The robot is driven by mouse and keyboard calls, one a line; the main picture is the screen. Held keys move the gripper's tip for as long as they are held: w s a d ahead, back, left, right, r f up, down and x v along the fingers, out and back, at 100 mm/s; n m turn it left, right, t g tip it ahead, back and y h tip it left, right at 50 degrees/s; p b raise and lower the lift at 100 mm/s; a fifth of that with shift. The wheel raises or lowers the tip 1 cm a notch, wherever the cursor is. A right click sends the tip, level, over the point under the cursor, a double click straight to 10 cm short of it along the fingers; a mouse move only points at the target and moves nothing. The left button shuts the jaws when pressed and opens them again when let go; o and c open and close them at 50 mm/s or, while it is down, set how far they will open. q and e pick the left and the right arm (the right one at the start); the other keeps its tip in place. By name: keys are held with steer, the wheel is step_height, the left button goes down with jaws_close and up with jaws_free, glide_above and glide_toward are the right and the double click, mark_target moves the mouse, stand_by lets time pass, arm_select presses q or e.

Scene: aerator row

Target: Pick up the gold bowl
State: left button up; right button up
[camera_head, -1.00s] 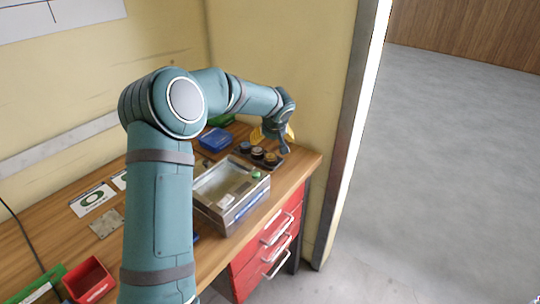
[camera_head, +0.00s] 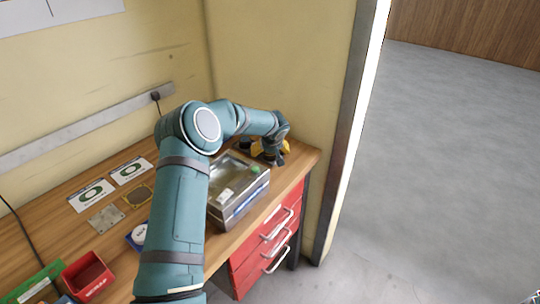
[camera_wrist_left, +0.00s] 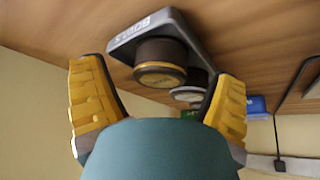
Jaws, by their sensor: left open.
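The gold bowl (camera_wrist_left: 160,75), a short round cup with a gold rim and dark brown side, sits at the near end of a dark grey holder (camera_wrist_left: 125,42) in the left wrist view. My left gripper (camera_wrist_left: 160,98) is open, its yellow-padded fingers on either side of the gold bowl and apart from it. In the head view my left gripper (camera_head: 271,158) is low over the far right end of the bench, and it mostly hides the holder and the gold bowl there.
Silver-rimmed cups (camera_wrist_left: 190,92) stand behind the gold bowl in the row. A clear-lidded metal box (camera_head: 238,190) stands close in front of the gripper. The wooden bench (camera_head: 300,165) ends just right of it, with the wall behind. A red bin (camera_head: 88,278) is far left.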

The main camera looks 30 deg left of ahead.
arm_select(q)
steer(key=shift+w+a+f, duration=0.15)
steer(key=shift+f, duration=0.15)
steer(key=c, duration=1.3)
